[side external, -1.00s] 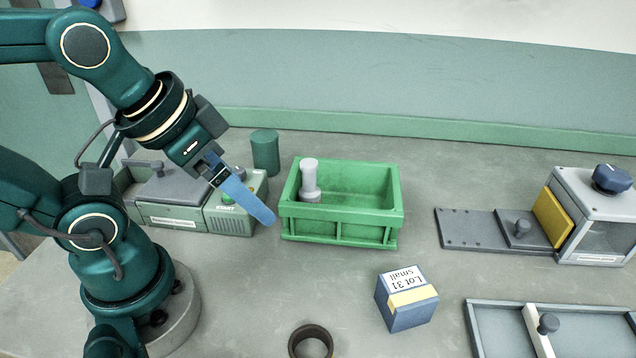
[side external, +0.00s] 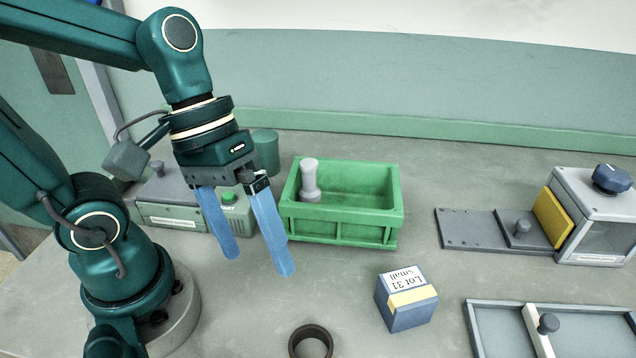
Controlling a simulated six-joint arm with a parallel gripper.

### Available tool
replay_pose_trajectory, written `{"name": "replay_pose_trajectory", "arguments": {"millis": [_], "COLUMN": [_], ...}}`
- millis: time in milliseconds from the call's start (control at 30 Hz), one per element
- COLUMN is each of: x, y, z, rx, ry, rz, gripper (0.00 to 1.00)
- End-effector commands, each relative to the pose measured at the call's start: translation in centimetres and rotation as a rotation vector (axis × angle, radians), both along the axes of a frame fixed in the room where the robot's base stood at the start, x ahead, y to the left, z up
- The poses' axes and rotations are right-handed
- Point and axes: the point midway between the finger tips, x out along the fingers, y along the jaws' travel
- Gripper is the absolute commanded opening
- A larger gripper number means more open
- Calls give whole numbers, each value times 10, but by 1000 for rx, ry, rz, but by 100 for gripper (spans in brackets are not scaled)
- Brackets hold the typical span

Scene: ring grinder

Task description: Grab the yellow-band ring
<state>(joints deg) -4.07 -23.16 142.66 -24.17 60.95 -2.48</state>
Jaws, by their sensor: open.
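A dark brown ring (side external: 311,329) lies on the bench at the bottom edge of the view, its lower edge cut off. I see no yellow band on it. A blue box (side external: 407,312) has a yellow stripe and a label reading "Lot 31 small"; it stands right of the ring. My gripper (side external: 258,263) is open and empty, its two blue fingers pointing down above the bench. It is left of the green bin and up and to the left of the ring, apart from both.
The green bin (side external: 345,231) holds a pale grey post (side external: 310,182). A grey-green machine (side external: 172,214) and a green cylinder (side external: 265,152) stand behind my gripper. At right are a machine with a yellow plate (side external: 549,216) and a divided tray (side external: 473,330). The bench between gripper and ring is clear.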

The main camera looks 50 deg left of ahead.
Motion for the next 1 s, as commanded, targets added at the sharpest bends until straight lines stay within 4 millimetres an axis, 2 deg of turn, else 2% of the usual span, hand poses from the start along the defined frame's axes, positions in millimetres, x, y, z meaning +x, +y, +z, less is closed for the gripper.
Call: {"name": "replay_pose_trajectory", "arguments": {"millis": [200, 500, 733, 1000], "x": [4, 29, 33, 32], "y": [-27, -41, -38, -36], "z": [-11, -29, -48, -66], "rx": [-254, -535, -606, -614], "ry": [379, 808, 978, 1007], "rz": [218, 545, 671, 689], "gripper": [100, 100, 100, 100]}}
